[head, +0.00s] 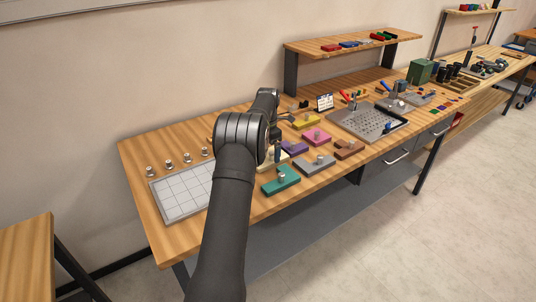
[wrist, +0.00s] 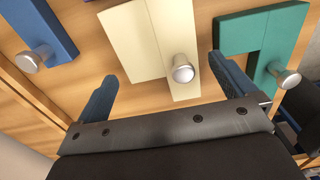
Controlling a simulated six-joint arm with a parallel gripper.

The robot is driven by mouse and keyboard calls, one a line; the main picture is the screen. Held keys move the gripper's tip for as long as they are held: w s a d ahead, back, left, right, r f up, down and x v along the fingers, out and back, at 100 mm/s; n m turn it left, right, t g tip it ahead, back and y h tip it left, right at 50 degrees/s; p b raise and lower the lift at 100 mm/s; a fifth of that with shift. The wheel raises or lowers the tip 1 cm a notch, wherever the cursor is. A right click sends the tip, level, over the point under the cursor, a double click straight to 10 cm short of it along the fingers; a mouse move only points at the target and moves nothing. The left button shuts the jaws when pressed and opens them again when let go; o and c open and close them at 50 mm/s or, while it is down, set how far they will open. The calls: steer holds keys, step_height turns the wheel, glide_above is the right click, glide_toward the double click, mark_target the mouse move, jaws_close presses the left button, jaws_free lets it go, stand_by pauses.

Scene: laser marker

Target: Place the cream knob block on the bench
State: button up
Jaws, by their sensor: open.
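The cream knob block (wrist: 135,42) lies flat on the wooden bench (head: 143,163), with a round metal knob (wrist: 183,68) standing up from it. In the head view it is mostly hidden behind my arm; a cream part (head: 264,165) shows beside it. My gripper (wrist: 163,88) is open and empty. In the wrist view its two blue fingers are apart, one to each side of the cream block's near end and knob. I cannot tell from the frames how high the fingertips are above the block.
A teal block (head: 281,180) and a purple block (head: 294,147) lie close beside the cream one. Grey (head: 314,164), pink (head: 316,137), yellow (head: 305,121) and brown (head: 348,149) blocks lie farther right. A white gridded plate (head: 182,191) and several metal knobs (head: 169,165) are at left.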

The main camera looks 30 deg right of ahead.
step_height(320, 180, up, 10)
steer(key=shift+f, duration=0.25)
steer(key=shift+f, duration=4.2)
